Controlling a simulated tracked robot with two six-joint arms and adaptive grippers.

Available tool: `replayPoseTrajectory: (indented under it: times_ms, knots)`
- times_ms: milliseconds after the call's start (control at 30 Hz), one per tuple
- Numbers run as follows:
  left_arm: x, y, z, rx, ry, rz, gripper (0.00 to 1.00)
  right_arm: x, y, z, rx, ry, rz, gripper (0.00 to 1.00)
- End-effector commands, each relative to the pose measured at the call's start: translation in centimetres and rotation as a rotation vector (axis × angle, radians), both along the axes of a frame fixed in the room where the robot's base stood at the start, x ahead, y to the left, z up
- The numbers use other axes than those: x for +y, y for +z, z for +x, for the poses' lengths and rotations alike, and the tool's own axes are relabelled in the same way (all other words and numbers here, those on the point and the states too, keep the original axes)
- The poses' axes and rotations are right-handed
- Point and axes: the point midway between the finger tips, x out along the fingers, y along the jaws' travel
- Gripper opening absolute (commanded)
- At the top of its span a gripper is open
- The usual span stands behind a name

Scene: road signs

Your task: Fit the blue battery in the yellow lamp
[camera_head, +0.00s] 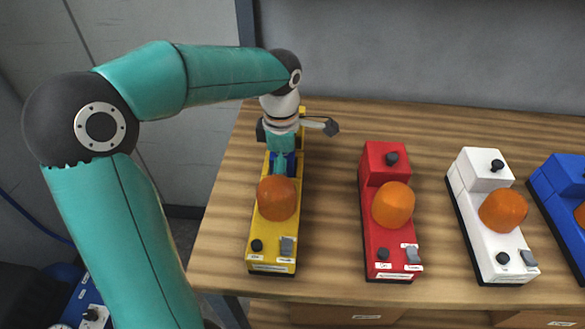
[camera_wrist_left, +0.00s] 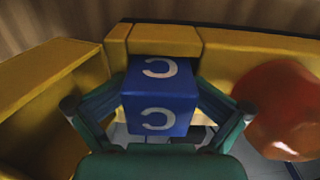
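The yellow lamp (camera_head: 264,233) lies at the left of the table with its orange dome toward the front. The blue battery (camera_wrist_left: 160,95) has white curved marks and sits between my left gripper's green fingers (camera_wrist_left: 160,84), which touch it on both sides. The battery is at the lamp's open compartment, with yellow walls (camera_wrist_left: 50,80) around it; how deep it sits I cannot tell. In the head view the left gripper (camera_head: 281,165) points down over the lamp's rear half, and only a bit of blue (camera_head: 291,160) shows. My right gripper is not in view.
A red lamp (camera_head: 375,170), a white lamp (camera_head: 470,205) and a blue lamp (camera_head: 560,190) stand in a row to the right, each with an orange dome. Bare wooden table (camera_head: 330,240) lies between the yellow and red lamps. A grey wall stands behind the table.

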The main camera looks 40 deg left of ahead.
Motion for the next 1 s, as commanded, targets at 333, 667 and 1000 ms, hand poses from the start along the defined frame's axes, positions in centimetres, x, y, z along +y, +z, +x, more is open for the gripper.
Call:
replayPoseTrajectory:
  times_ms: [333,667,1000]
  knots:
    - [-0.4,2.8,-0.3,0.018,-0.005,-0.01,1.0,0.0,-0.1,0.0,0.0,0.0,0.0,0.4]
    - [-0.2,9.5,-0.2,0.002,-0.002,-0.003,1.0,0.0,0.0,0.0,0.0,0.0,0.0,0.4]
    - [-0.1,12.0,-0.2,0.0,0.0,0.0,1.0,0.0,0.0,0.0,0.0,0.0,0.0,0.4]
